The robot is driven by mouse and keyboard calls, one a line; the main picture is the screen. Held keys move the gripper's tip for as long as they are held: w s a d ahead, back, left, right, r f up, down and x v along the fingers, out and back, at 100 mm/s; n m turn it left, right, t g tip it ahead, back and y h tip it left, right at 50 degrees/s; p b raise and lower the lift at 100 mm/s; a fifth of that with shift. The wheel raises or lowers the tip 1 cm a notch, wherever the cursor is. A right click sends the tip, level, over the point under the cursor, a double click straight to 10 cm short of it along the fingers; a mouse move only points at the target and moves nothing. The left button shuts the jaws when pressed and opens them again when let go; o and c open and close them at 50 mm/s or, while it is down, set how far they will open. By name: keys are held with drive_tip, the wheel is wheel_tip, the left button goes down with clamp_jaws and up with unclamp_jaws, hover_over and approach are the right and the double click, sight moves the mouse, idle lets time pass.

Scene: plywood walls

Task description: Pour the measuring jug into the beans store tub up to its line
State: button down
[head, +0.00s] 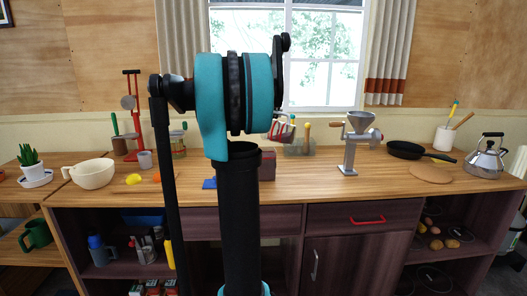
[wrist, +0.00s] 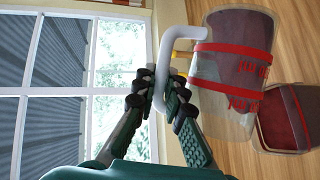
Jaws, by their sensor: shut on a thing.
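My gripper (wrist: 160,97) is shut on the white handle of the measuring jug (wrist: 207,69). The jug is clear, with red bands and marks and dark red contents. In the head view the jug (head: 283,130) shows small behind my arm, held above the counter and looking tilted. A smaller tub with dark red and a red band, likely the beans store tub (wrist: 285,118), is close beside the jug in the wrist view. In the head view the tub (head: 267,166) is partly hidden by my arm. I cannot tell its fill level or whether anything is flowing.
The wooden counter (head: 310,186) carries a hand grinder (head: 355,140) right of the tub and a black pan (head: 408,150) and kettle (head: 487,155) farther right. A cream bowl (head: 92,174), a lemon (head: 133,179) and a red stand (head: 132,115) are at left. A window is behind.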

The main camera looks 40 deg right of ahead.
sight(290, 125)
drive_tip(key=s+m, duration=0.1)
drive_tip(key=s+d+f+m+y, duration=0.1)
drive_tip(key=s+d+f+t, duration=0.1)
drive_tip(key=s, duration=0.1)
drive_tip(key=shift+d+f+m+y, duration=0.2)
drive_tip(key=shift+m+y, duration=0.1)
drive_tip(key=shift+m, duration=0.1)
drive_tip(key=shift+w+a, duration=0.1)
drive_tip(key=shift+w, duration=0.05)
drive_tip(key=shift+s+d+f+m+t+y, duration=0.2)
drive_tip(key=shift+s+d+f+m, duration=0.1)
drive_tip(key=shift+s+f, duration=0.15)
drive_tip(key=shift+s+d+f+m+t+y, duration=0.1)
drive_tip(key=shift+s+d+f+m+t, duration=0.1)
drive_tip(key=shift+s+f+m, duration=0.15)
drive_tip(key=shift+s+d+f+m+t+y, duration=0.75)
drive_tip(key=shift+s+d+f+m+t, duration=0.8)
drive_tip(key=shift+f, duration=1.5)
drive_tip(key=shift+s+d+f+m+t+y, duration=0.8)
drive_tip(key=shift+s+f+m, duration=1.25)
drive_tip(key=shift+f, duration=1)
wheel_tip(290, 125, up, 7)
drive_tip(key=shift+s, duration=0.15)
drive_tip(key=shift+f, duration=0.1)
